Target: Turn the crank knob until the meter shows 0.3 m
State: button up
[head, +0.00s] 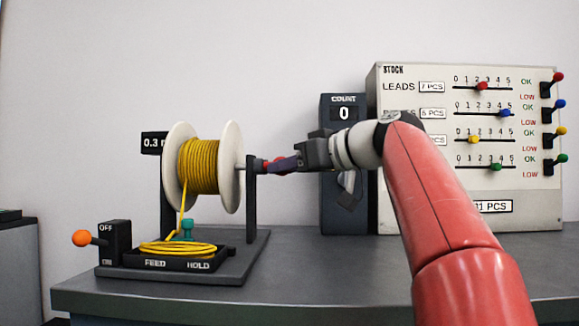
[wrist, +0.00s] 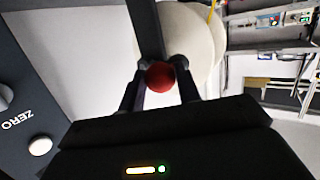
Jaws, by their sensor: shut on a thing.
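The crank knob (wrist: 160,76) is red and sits between the fingertips of my gripper (wrist: 161,85) in the wrist view. My gripper is shut on it, and in the head view my gripper (head: 272,165) reaches in from the right at the end of the spool's axle. The spool (head: 229,166) has white flanges and yellow wire wound on it. The meter (head: 152,143) behind the spool's left side reads 0.3; the spool hides the end of its text. Yellow wire runs down from the spool to a coil (head: 178,248) in a black tray marked FEED and HOLD.
An OFF-marked switch box (head: 114,242) with an orange-tipped lever (head: 82,238) stands at the left. A COUNT box (head: 343,113) showing 0 stands behind my arm. A STOCK panel (head: 440,75) with coloured sliders and levers stands at the right. The bench front (head: 330,275) is clear.

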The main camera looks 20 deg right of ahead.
jog(key=shift+w+d+f, duration=0.1)
jog(key=o, duration=1.1)
jog(key=shift+c, duration=0.2)
